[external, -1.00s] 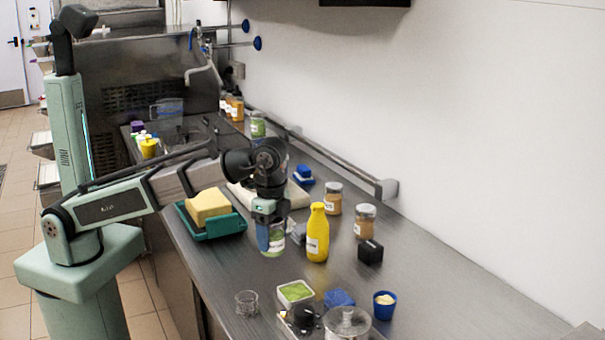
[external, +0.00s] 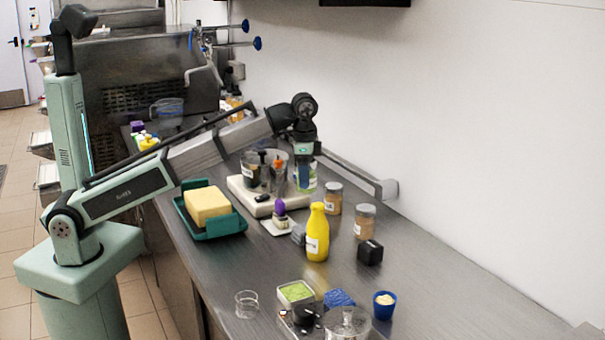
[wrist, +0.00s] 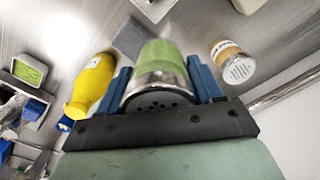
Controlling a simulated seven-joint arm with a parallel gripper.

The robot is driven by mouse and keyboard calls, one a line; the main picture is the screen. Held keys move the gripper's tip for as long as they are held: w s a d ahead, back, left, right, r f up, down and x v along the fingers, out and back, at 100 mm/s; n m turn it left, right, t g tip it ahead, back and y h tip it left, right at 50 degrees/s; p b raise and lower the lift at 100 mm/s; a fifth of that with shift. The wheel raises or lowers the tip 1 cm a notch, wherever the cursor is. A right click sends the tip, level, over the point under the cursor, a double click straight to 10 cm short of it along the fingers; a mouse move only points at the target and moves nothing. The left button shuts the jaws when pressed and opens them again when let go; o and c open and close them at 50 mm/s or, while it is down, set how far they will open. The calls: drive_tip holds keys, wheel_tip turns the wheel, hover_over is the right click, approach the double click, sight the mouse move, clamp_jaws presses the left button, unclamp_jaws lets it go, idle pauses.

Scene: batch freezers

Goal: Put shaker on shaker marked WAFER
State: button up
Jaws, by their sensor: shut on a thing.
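In the external view the held shaker is behind the yellow bottle and left of two shakers with brown contents. The nearer-to-gripper brown shaker (external: 334,197) and the other brown shaker (external: 366,222) stand upright near the wall. One brown shaker also shows in the wrist view (wrist: 233,62). Their label text is too small to read, so I cannot tell which says WAFER.
A yellow bottle (external: 317,235) stands close in front of my gripper. A white board (external: 240,190) with containers lies left of it. A teal tray (external: 220,228) holds a yellow block. The right counter is clear.

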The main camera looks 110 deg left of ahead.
drive_tip(key=w+a+r+n, duration=0.15)
drive_tip(key=a+r, duration=0.25)
drive_tip(key=a, duration=0.7)
drive_tip(key=m, duration=0.3)
hover_over(334, 186)
drive_tip(key=shift+a+f, duration=0.2)
drive_tip(key=shift+f, duration=3.55)
drive_tip(key=shift+f, duration=0.15)
drive_tip(key=o, duration=1.1)
drive_tip(key=shift+o, duration=0.2)
wheel_tip(334, 186, up, 12)
